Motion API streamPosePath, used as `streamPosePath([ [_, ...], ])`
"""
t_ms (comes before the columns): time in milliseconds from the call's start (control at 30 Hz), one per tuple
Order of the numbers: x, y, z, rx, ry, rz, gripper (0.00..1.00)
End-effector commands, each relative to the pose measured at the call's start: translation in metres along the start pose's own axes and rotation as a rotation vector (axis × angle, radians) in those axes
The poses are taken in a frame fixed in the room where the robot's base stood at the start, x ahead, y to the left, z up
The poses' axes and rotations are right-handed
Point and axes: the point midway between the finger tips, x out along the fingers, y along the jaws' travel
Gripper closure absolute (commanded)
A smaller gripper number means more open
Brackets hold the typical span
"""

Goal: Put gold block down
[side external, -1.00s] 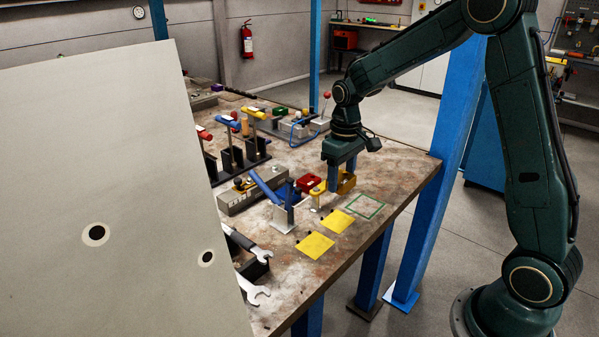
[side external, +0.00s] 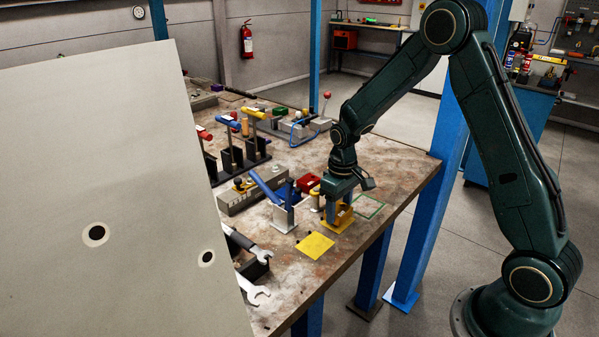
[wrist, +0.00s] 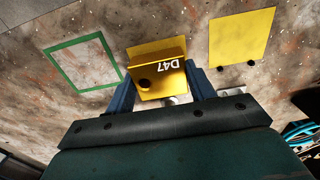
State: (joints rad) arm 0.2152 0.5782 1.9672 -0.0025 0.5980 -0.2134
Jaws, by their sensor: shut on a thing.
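My gripper (side external: 338,215) points down and is shut on the gold block (side external: 346,216), low over the farther of two yellow pads (side external: 337,228). In the wrist view the block (wrist: 160,85), marked D47, sits between the blue fingers of my gripper (wrist: 160,90). The yellow pad (wrist: 150,48) shows behind the block and looks roughly lined up with it. I cannot tell whether the block touches the pad. The fingers hide part of the block in the side view.
A bare yellow pad (side external: 314,245) lies nearer the camera, and an empty green-outlined square (side external: 368,206) lies to the right. Wrenches (side external: 253,290) lie at front left.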

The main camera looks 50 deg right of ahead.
Motion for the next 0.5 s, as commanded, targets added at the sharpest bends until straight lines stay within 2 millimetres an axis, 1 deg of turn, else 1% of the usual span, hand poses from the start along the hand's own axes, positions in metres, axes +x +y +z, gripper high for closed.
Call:
streamPosePath([
  [33,0.0049,0.0000,0.0000,0.000,0.000,0.000,0.73],
  [133,0.0099,0.0000,0.0000,0.000,0.000,0.000,0.73],
  [500,0.0118,0.0001,-0.0004,0.000,0.002,0.000,0.73],
])
